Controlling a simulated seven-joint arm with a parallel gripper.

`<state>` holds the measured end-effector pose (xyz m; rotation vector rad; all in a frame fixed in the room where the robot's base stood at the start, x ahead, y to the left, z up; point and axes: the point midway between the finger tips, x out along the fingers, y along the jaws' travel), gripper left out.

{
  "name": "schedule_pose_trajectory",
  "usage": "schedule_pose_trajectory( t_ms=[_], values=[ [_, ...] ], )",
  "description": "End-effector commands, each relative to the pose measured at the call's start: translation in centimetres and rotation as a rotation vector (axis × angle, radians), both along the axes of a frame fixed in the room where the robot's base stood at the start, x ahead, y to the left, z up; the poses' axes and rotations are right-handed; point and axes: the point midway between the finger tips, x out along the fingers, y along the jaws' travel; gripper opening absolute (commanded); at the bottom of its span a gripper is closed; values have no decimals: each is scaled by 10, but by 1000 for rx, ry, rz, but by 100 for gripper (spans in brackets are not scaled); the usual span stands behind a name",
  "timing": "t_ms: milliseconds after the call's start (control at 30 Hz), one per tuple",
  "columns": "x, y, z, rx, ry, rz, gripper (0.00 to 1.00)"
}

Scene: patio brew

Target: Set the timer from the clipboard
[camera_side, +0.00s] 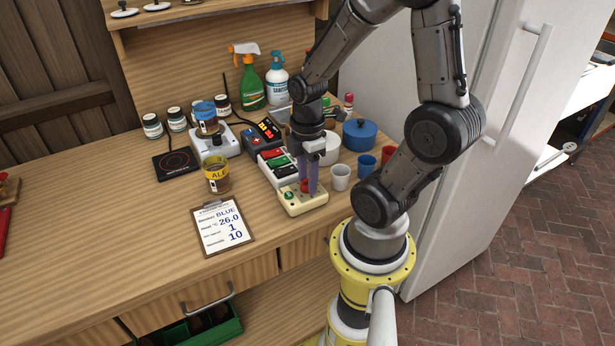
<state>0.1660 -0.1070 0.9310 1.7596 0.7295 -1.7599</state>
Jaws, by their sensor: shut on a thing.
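The clipboard (211,241) lies on the wooden worktop with a white sheet. Its large entries read BLUE, 26.0, 1 and 10; the small labels are hard to read. To its right is a cream box (316,201), which looks like the timer, with a green button (290,195) on its left. My gripper (308,190) points down over the box, with its purple fingers shut on a red knob (303,186) on the box top. The fingers partly hide the knob, and its setting cannot be read.
A unit with red, white and green panels (273,164) stands just behind the box. White (340,178), blue (366,166) and red cups stand close on the right. A jar with a yellow label (216,174) stands behind the clipboard. The worktop's left side is mostly clear.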

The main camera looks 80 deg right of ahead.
Motion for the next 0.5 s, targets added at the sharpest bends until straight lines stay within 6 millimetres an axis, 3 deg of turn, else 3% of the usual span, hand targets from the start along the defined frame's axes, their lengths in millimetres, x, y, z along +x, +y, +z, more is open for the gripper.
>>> schedule_pose_trajectory(
  t_ms=[267, 500],
  values=[
    [0, 0, 0, 0, 0, -27, 0],
    [0, 0, 1, 0, 0, -151, 0]
  ],
)
